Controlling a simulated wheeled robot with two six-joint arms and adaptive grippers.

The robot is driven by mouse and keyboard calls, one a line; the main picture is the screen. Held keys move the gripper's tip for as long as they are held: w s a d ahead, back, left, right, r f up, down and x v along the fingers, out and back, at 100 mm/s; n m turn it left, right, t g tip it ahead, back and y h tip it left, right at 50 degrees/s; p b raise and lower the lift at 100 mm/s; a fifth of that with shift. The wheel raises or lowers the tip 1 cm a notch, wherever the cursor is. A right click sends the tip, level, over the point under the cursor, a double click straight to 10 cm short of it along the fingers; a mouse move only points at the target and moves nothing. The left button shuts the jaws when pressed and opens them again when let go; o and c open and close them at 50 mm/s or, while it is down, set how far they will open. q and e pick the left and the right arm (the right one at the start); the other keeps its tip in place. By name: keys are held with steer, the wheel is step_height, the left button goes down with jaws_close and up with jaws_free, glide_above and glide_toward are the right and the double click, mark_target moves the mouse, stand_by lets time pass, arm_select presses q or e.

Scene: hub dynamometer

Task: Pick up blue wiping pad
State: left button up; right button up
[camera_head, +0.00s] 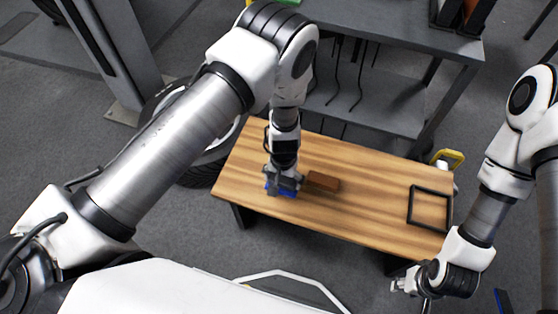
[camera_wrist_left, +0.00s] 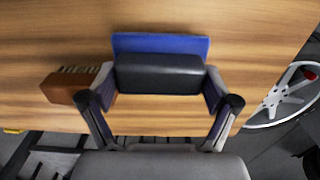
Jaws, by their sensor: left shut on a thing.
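The blue wiping pad (camera_wrist_left: 160,43) has a blue base and a dark grey upper block in the left wrist view. My left gripper (camera_wrist_left: 160,95) has its two fingers on either side of the pad and is shut on it. In the head view the pad (camera_head: 284,188) shows as a blue edge under my left gripper (camera_head: 284,178), over the left part of the wooden table. I cannot tell whether the pad touches the table. My right gripper (camera_head: 411,285) is off the table's front right side, and its fingers are too small to read.
A brown brush-like block (camera_head: 322,182) lies on the wooden table (camera_head: 370,215) just right of the pad. A black square frame (camera_head: 430,208) lies at the table's right end. A grey shelf unit (camera_head: 385,95) stands behind. A wheel (camera_wrist_left: 283,98) shows beside the table.

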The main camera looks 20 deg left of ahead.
arm_select(q)
steer(key=s+d+p, duration=0.1)
steer(key=s+p, duration=0.1)
steer(key=p, duration=0.3)
steer(key=s+d+r+p, duration=0.1)
steer(key=s+d+p, duration=0.1)
steer(key=p, duration=0.3)
steer(key=s+d+p, duration=0.1)
steer(key=s+p, duration=0.2)
steer(key=p, duration=0.2)
steer(key=shift+s+d+r, duration=0.25)
steer(key=shift+s+d, duration=0.1)
steer(key=shift+s+d+f, duration=0.1)
steer(key=shift+s+f, duration=0.05)
steer(key=shift+s, duration=0.05)
steer(key=shift+f, duration=0.1)
